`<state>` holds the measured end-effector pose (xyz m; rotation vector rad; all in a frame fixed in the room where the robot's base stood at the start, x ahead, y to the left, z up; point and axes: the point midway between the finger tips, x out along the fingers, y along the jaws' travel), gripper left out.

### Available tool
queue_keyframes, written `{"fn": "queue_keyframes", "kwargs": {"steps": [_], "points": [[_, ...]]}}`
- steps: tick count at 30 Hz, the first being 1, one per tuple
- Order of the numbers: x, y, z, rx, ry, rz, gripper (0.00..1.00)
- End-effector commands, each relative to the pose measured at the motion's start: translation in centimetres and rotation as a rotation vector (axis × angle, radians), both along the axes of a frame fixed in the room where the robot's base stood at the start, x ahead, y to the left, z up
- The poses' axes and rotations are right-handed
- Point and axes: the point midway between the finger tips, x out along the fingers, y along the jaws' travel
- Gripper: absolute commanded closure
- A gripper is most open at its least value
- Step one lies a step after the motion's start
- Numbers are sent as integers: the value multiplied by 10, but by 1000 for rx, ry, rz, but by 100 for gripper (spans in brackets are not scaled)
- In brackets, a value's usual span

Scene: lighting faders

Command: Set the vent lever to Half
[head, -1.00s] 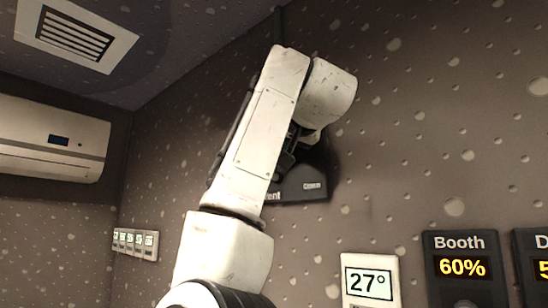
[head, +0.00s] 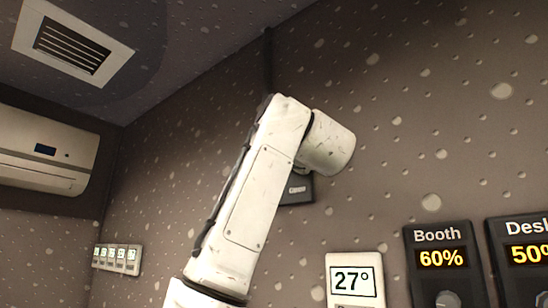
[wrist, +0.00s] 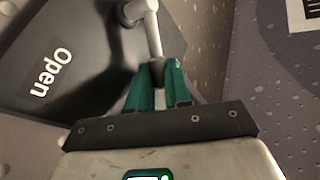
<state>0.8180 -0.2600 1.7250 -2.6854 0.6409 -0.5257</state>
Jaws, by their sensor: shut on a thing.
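The vent lever's dark plate is on the wall. In the head view only its lower right corner (head: 297,190) shows, and my arm hides the rest. In the wrist view the plate (wrist: 85,65) fills the upper left, with an "Open" label (wrist: 52,72). A pale metal lever (wrist: 153,38) runs from its pivot down to a round knob between my fingers. My gripper (wrist: 157,78), with green fingers, is shut on the lever's knob end. The Half mark is not in view, so I cannot tell the lever's setting.
A thermostat reading 27° (head: 355,282) and the Booth panel reading 60% (head: 440,262) are on the wall at lower right, beside another panel (head: 520,262). An air conditioner (head: 42,150) and a ceiling vent (head: 72,44) are at left.

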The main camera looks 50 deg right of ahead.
Motion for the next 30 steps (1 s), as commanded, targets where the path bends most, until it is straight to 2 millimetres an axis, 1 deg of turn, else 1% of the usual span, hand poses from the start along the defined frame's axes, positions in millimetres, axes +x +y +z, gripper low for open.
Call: {"fn": "queue_keyframes", "kwargs": {"steps": [6,7,9,10,17,20,23,30], "points": [[0,0,0,0,1,-1,100],[0,0,0,0,2,-1,79],[0,0,0,0,2,-1,72],[0,0,0,0,2,-1,71],[-1,0,0,0,2,-1,71],[-5,3,-3,0,1,-1,71],[-16,10,-7,-1,0,-2,71],[-55,32,-21,-1,-3,-1,71]]}}
